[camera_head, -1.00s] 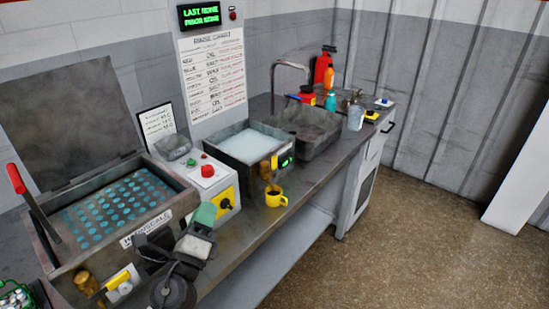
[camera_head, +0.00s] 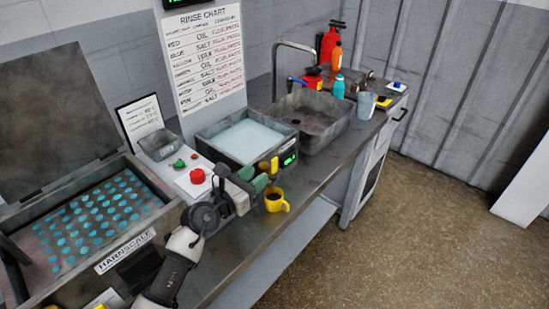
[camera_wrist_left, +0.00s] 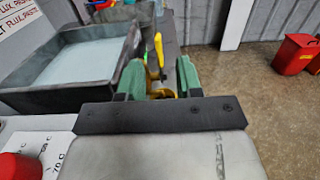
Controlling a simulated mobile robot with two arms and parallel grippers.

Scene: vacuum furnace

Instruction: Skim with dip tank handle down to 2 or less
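The dip tank (camera_head: 201,133) is a grey metal box holding pale bluish liquid, behind the counter's front edge. It also shows at left in the left wrist view (camera_wrist_left: 75,97). Its yellow handle (camera_head: 274,166) is on the front right side, beside a lit green readout (camera_head: 289,159) whose digits I cannot read. The handle stands upright in the left wrist view (camera_wrist_left: 158,48), beyond the fingertips. My left gripper (camera_head: 256,181) is open, its green fingers close in front of the handle, apart from it as far as I can tell. My right gripper is out of view.
A yellow mug (camera_head: 275,203) with dark contents stands just below the left gripper. A control box with a red button (camera_head: 197,176) is left of the tank. A sink (camera_head: 314,120) and bottles (camera_head: 339,87) lie beyond. Open floor (camera_head: 430,230) lies right.

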